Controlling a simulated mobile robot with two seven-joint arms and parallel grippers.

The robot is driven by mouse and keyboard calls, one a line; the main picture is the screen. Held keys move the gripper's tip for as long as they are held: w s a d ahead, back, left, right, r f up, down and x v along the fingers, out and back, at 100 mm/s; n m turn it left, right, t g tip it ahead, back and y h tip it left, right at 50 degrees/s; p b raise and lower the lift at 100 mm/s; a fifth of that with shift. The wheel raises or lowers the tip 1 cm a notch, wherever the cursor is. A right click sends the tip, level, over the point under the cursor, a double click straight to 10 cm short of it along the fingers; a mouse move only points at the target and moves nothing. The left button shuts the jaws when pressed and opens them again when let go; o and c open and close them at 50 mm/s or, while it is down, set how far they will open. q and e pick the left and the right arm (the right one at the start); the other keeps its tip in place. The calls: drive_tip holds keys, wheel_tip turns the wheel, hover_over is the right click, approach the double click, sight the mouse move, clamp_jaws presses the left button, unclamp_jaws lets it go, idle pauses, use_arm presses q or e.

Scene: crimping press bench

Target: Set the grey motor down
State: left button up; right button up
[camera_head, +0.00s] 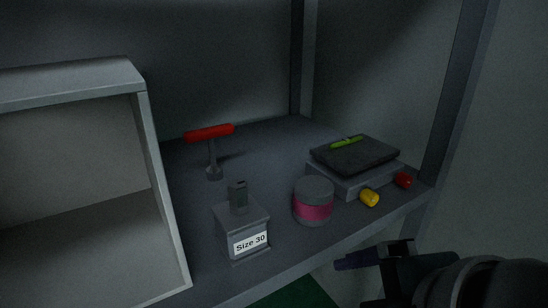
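No thing here is plainly a grey motor. A short grey cylinder with a pink band (313,200) stands upright near the shelf's front edge; I cannot tell whether it is the motor. A grey block labelled "Size 30" (241,232) stands left of it, with a small dark upright piece (238,196) on top. My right gripper (368,259) is at the lower right, in front of the shelf edge and apart from the cylinder. A dark purple bar shows at its tip; I cannot tell whether it is a finger or a held thing. My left gripper is out of view.
A red-handled tool (210,132) stands at the back. A grey slab (346,178) carries a dark pad (355,155) with a green pen-like thing (347,142). Yellow (369,198) and red (403,180) pieces lie beside it. A grey open-fronted box (158,185) fills the left.

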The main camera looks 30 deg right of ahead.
drive_tip(key=s+f+m+g+y, duration=0.1)
drive_tip(key=s+m+g, duration=0.2)
drive_tip(key=s+m, duration=0.4)
drive_tip(key=shift+s+a+f+m, duration=0.15)
drive_tip(key=shift+a+f+m, duration=0.15)
drive_tip(key=shift+m, duration=2)
